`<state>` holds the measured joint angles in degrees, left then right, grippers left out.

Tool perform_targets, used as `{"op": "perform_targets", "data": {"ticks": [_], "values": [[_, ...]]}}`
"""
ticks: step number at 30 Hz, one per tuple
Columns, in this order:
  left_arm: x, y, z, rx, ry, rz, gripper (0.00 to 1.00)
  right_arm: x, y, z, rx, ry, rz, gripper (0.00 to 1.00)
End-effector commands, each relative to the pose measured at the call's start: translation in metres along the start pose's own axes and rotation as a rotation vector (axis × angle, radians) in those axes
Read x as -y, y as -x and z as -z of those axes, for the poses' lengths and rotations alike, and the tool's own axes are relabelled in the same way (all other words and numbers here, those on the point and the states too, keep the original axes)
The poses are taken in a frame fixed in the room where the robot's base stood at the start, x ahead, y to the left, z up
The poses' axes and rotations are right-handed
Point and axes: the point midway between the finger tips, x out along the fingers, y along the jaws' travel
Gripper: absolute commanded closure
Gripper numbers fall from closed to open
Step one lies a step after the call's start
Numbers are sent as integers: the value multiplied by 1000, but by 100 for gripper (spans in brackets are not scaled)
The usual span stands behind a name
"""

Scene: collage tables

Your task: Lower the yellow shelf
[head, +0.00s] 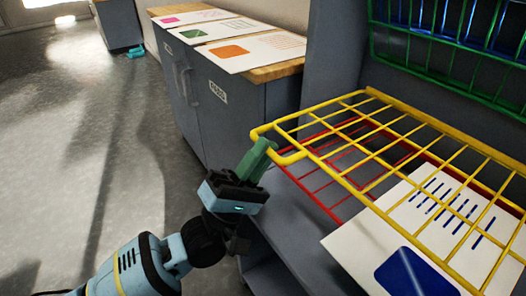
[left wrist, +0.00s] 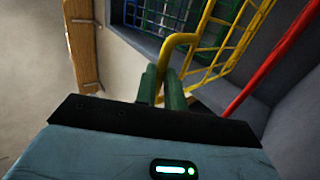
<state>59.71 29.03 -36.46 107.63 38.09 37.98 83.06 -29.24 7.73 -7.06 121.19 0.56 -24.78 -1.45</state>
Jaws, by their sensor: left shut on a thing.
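The yellow shelf (head: 345,115) is a wire rack that juts out from the grey cabinet, roughly level in the head view. Its handle loop is at its near left corner. My left gripper (head: 262,150) has its green fingers shut on that loop. In the left wrist view the fingers (left wrist: 162,88) close around the yellow bar of the shelf (left wrist: 180,42). My right gripper is not in view.
A red wire rack (head: 345,150) lies below the yellow shelf. A white sheet with a blue square (head: 350,245) lies beneath. A green rack (head: 440,60) hangs above. A low cabinet (head: 275,97) with printed sheets stands behind left. The floor (head: 60,170) at left is clear.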

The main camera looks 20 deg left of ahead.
Motion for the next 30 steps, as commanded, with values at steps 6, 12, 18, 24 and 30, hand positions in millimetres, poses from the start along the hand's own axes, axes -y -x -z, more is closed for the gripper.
{"op": "perform_targets", "data": {"ticks": [6,12,18,24,30], "values": [[8,7,0,-1,0,8,100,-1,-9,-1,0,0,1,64],[10,9,0,0,1,14,100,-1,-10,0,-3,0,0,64],[12,10,-1,-1,2,20,100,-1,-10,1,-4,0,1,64],[12,10,-1,-1,2,20,81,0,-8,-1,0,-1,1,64],[11,9,0,-1,2,15,81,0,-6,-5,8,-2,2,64]]}}
